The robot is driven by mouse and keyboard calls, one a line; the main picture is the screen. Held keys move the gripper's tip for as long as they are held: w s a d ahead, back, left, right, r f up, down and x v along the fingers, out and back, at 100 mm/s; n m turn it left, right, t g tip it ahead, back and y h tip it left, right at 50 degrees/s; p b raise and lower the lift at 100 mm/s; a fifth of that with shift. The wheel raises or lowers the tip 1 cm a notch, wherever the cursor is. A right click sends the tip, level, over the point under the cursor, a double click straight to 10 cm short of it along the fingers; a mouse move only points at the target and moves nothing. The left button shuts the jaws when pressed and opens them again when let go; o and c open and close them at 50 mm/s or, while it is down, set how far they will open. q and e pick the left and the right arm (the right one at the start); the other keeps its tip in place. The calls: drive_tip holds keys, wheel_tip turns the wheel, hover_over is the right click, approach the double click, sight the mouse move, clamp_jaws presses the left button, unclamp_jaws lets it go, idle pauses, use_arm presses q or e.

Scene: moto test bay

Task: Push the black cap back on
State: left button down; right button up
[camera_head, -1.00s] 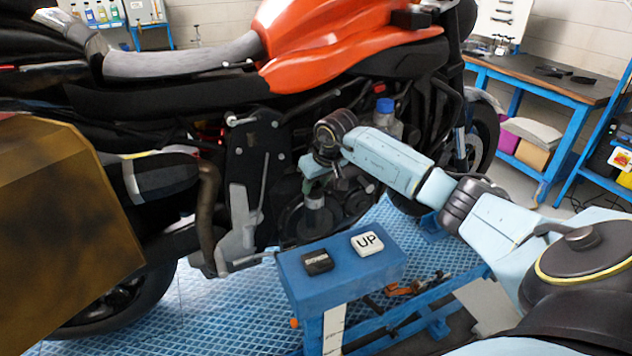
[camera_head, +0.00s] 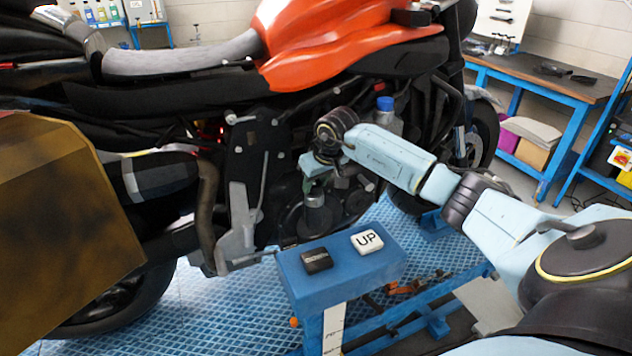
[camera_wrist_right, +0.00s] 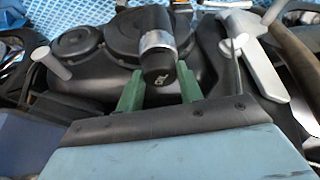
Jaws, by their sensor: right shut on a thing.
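A black cap (camera_wrist_right: 160,68) with small pale lettering sits between the green fingers of my right gripper (camera_wrist_right: 160,78) in the right wrist view. A silver collar (camera_wrist_right: 156,40) lies directly beyond it, in line with it. Whether the cap is fully seated on the collar I cannot tell. In the head view my right gripper (camera_head: 314,186) points down beside the motorcycle's engine, over a grey upright cylinder (camera_head: 317,214). The fingers are shut on the cap. My left gripper is not in view.
The motorcycle (camera_head: 350,48) fills the back, with engine covers (camera_wrist_right: 80,43) close to the fingers. A blue stand (camera_head: 338,281) in front carries a black button (camera_head: 317,260) and a white UP button (camera_head: 367,241). A blue-capped bottle (camera_head: 386,117) stands behind my right arm.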

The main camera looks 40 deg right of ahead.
sight(316, 185)
drive_tip(key=shift+f+b, duration=0.25)
drive_tip(key=shift+b, duration=0.5)
idle(1.8)
drive_tip(key=o, duration=1.5)
drive_tip(key=shift+r+p, duration=2.15)
drive_tip(key=shift+r, duration=1.35)
